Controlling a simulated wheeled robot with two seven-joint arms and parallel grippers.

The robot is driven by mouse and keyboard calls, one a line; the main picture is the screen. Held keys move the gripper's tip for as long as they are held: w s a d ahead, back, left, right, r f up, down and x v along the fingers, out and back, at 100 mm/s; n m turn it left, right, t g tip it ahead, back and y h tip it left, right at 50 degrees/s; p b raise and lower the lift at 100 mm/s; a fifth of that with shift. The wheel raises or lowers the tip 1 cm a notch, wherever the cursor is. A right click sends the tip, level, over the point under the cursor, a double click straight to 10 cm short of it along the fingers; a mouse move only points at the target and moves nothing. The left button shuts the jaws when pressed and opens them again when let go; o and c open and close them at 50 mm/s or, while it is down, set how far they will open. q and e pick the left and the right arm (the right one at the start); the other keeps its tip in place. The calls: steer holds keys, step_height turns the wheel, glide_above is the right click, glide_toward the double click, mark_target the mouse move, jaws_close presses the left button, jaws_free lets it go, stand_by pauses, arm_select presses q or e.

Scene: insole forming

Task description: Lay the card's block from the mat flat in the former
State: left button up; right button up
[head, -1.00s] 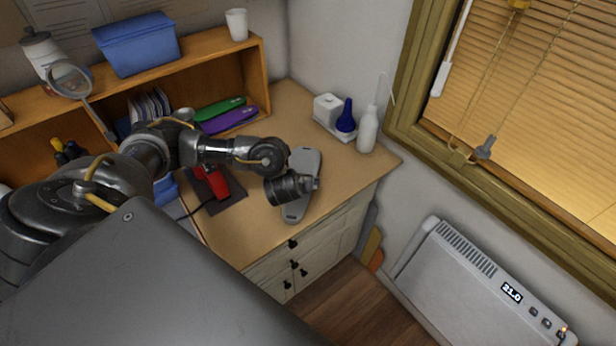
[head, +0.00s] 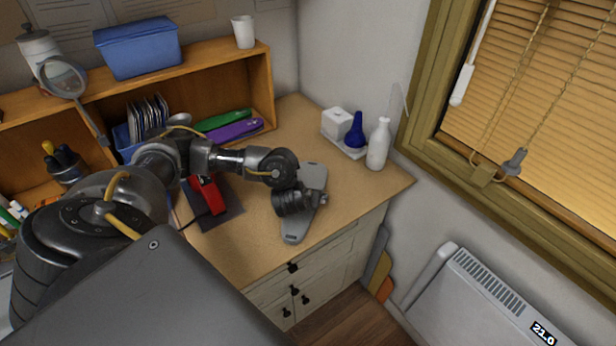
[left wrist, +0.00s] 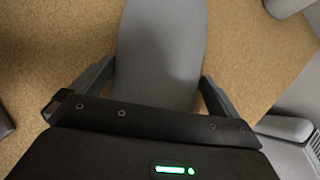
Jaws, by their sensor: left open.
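A long grey, rounded plate (head: 295,228) with a slot near its end lies flat on the wooden desktop in the head view. I cannot tell whether it is the former or a block. It also shows in the left wrist view (left wrist: 162,45), running up between the fingers. My left gripper (head: 318,200) is over its middle and hides part of it. In the left wrist view the gripper (left wrist: 155,88) is open, a finger on each side of the plate; contact is unclear. A dark mat (head: 228,212) lies to the left with a red object (head: 211,196) on it. My right gripper is out of view.
Green (head: 222,120) and purple (head: 234,131) flat pieces lie by the shelf (head: 262,85). Cards stand in a blue holder (head: 122,143). A white bottle (head: 378,145) and a small tray (head: 350,150) stand at the back right. The desktop right of the plate is clear.

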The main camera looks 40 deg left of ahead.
arm_select(q)
steer(key=shift+r, duration=0.1)
steer(key=shift+s, duration=0.15)
steer(key=shift+s+a+r, duration=0.1)
steer(key=shift+s+a, duration=0.05)
steer(key=c, duration=1.1)
step_height(320, 180, up, 9)
steer(key=p, duration=0.7)
steer(key=shift+r+p, duration=0.5)
